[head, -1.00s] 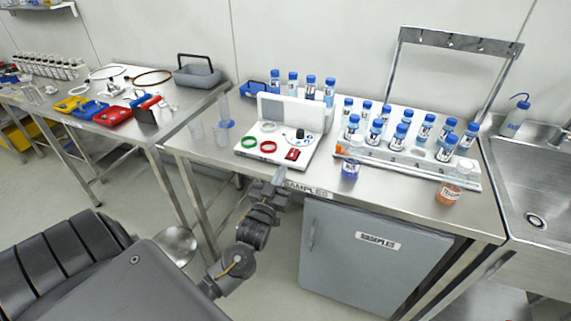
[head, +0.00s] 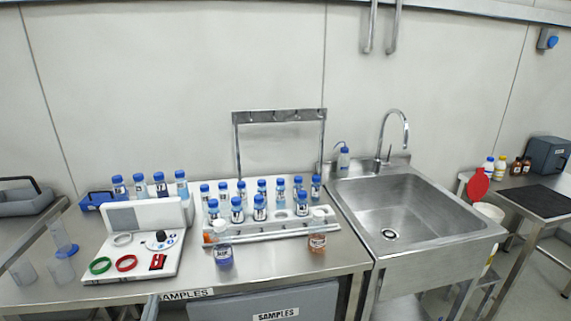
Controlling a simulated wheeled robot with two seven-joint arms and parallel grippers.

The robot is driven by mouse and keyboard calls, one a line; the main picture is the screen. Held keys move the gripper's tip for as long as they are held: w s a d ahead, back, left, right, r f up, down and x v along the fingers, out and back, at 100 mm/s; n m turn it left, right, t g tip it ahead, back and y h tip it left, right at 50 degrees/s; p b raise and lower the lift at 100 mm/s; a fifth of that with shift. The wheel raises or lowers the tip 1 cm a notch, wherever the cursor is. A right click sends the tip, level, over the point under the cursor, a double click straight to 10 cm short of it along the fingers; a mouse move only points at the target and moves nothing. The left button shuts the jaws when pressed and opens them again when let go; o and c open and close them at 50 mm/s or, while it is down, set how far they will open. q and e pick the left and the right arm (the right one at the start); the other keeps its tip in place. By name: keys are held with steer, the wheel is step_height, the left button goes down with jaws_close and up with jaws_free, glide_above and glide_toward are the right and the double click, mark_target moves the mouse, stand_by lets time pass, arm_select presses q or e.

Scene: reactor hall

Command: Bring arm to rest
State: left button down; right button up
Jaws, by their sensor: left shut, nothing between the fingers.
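My left gripper (head: 150,308) shows only as a grey tip at the bottom edge of the head view, just left of the bench's "SAMPLES" label (head: 187,294). It is shut and empty, in front of the steel bench (head: 280,262). The rest of that arm is below the picture. My right gripper is not in view.
On the bench stand a white instrument (head: 170,215) with coloured rings, a rack (head: 270,232) of several blue-capped vials and two labelled jars (head: 224,256). A steel sink (head: 390,212) adjoins at right; a side table (head: 535,205) lies beyond.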

arm_select(q)
steer(key=s+d+f+m+g+h, duration=0.2)
steer(key=s+d+f+g+h, duration=0.2)
steer(key=s+d+f+g, duration=0.55)
steer(key=s+d+f+m+g, duration=0.1)
steer(key=s+d+f+g, duration=0.15)
steer(key=s, duration=0.55)
steer(key=s+d+f+m+g, duration=0.1)
steer(key=s+m+g, duration=0.15)
steer(key=s, duration=0.55)
step_height(320, 180, down, 26)
steer(key=s+g, duration=0.2)
steer(key=s+a+f+g, duration=0.1)
steer(key=s+a+f, duration=0.2)
steer(key=s+f, duration=1.2)
steer(key=shift+s+f+h, duration=0.3)
steer(key=shift+s+f, duration=0.05)
steer(key=shift+s, duration=0.55)
